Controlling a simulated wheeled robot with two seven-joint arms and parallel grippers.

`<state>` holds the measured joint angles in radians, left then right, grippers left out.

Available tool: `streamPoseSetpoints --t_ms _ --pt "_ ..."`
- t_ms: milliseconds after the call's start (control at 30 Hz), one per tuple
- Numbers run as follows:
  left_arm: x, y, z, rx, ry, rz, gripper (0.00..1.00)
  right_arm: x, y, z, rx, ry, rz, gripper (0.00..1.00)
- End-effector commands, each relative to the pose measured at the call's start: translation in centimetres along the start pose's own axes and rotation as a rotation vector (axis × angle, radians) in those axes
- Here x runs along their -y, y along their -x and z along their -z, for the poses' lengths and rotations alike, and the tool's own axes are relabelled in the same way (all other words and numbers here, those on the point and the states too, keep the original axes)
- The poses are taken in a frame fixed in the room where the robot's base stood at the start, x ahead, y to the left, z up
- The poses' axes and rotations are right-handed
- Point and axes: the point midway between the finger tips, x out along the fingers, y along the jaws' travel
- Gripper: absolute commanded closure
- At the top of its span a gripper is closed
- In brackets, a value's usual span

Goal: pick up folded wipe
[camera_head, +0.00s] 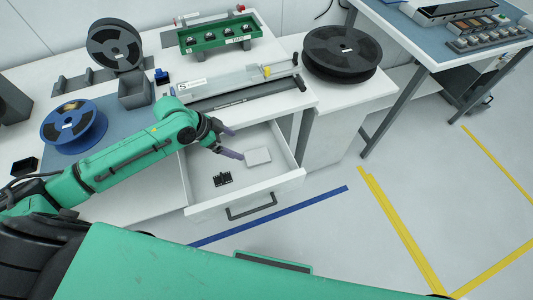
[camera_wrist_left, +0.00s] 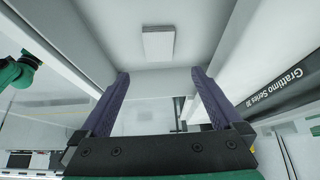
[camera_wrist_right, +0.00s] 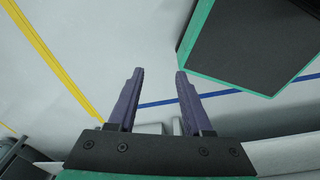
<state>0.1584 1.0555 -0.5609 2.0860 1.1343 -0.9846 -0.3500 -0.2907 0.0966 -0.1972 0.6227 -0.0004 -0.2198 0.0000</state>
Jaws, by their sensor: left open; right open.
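The folded wipe (camera_head: 258,157) is a flat white square lying in the open drawer (camera_head: 200,209), towards its right side. In the left wrist view the wipe (camera_wrist_left: 158,43) lies ahead of the fingertips, centred between them and apart from them. My left gripper (camera_head: 232,146) is open and empty, at the drawer, just left of the wipe; its two purple fingers (camera_wrist_left: 158,72) show spread in its wrist view. My right gripper (camera_wrist_right: 158,72) is open and empty over the floor, seen only in its own wrist view.
A small black part (camera_head: 222,179) lies in the drawer left of the wipe. The worktable above carries a blue reel (camera_head: 73,127), a long instrument (camera_head: 235,82) and a green tray (camera_head: 220,35). A black reel (camera_head: 342,50) sits right of it. Open floor lies at right.

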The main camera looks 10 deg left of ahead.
Motion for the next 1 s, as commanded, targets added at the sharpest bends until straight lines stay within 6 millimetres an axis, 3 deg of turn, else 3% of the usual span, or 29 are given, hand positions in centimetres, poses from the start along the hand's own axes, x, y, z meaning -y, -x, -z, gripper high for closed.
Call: streamPoseSetpoints --t_ms 100,267,600,833,867,1000 --pt "-0.1 -3.2 0.3 -0.004 0.004 -0.003 0.00 0.8 0.3 -0.3 0.005 -0.003 0.011 0.50" --pt "0.0 -6.5 0.2 -0.002 0.003 -0.001 0.00 2.4 0.5 -0.8 0.013 -0.007 0.033 0.50" --pt "-0.2 -11.9 0.1 0.000 0.001 0.000 0.00 1.3 1.3 -0.5 0.009 -0.004 0.019 0.50" --pt "-0.2 -12.4 0.0 0.001 -0.001 0.001 0.00 1.3 1.3 -0.5 0.009 -0.005 0.018 0.50" --pt "-0.2 -12.4 0.0 0.001 -0.001 0.000 0.08 1.3 1.3 -0.5 0.009 -0.005 0.018 0.50" --pt "-0.2 -12.4 0.0 0.001 0.000 0.000 0.61 1.3 1.3 -0.5 0.009 -0.005 0.018 0.50"
